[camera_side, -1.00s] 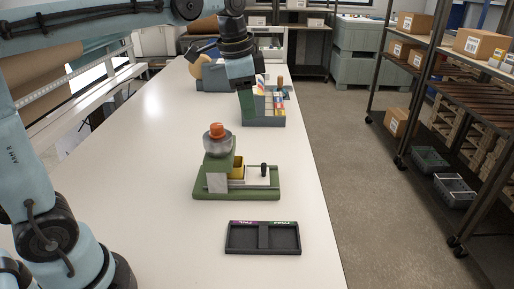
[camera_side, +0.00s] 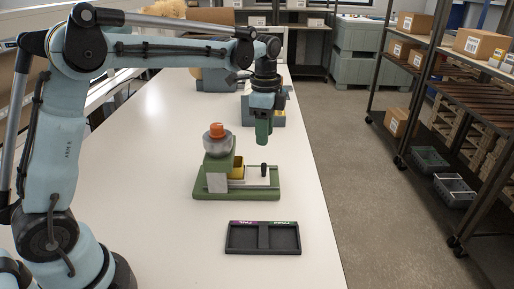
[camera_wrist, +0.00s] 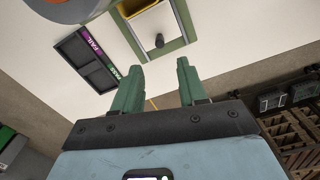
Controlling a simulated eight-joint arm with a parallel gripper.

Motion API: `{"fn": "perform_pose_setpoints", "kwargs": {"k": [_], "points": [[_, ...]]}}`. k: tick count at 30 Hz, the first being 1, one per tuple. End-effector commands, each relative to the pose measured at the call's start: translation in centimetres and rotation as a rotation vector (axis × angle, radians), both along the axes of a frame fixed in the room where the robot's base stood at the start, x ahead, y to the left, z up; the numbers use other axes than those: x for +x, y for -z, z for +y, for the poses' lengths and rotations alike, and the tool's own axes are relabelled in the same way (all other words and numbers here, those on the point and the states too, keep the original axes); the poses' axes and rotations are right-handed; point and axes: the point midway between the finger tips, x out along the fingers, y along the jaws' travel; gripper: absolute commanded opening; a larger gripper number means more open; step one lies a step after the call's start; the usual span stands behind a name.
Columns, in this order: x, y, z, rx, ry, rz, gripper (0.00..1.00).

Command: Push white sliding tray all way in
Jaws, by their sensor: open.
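The white sliding tray (camera_side: 256,178) sits on the green base (camera_side: 236,195) of a small station, with a black upright knob (camera_side: 263,169) on it. It also shows in the wrist view (camera_wrist: 146,28), with the knob (camera_wrist: 159,40) beyond my fingertips. My gripper (camera_side: 263,140) points down above the tray's right part, apart from the knob. In the wrist view my green fingers (camera_wrist: 158,72) are spread with nothing between them.
A black two-compartment tray (camera_side: 263,238) with purple and green labels lies in front of the station. Another station (camera_side: 278,118) stands behind my gripper. The table (camera_side: 130,170) is clear to the left; its right edge is close to the station.

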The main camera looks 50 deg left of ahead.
Motion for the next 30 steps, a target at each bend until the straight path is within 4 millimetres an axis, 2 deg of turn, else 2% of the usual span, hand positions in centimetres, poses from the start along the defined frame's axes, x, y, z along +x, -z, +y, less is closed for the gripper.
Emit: {"fn": "perform_pose_setpoints", "kwargs": {"k": [12, 18, 24, 30], "points": [[0.0, 7.0, 0.0, 0.000, -0.001, 0.000, 0.42], [0.0, 9.7, 0.0, 0.001, -0.001, -0.001, 0.42], [0.0, 10.9, 0.0, 0.001, -0.001, -0.001, 0.42], [0.0, 11.0, 0.0, 0.000, -0.001, 0.000, 0.42]]}}
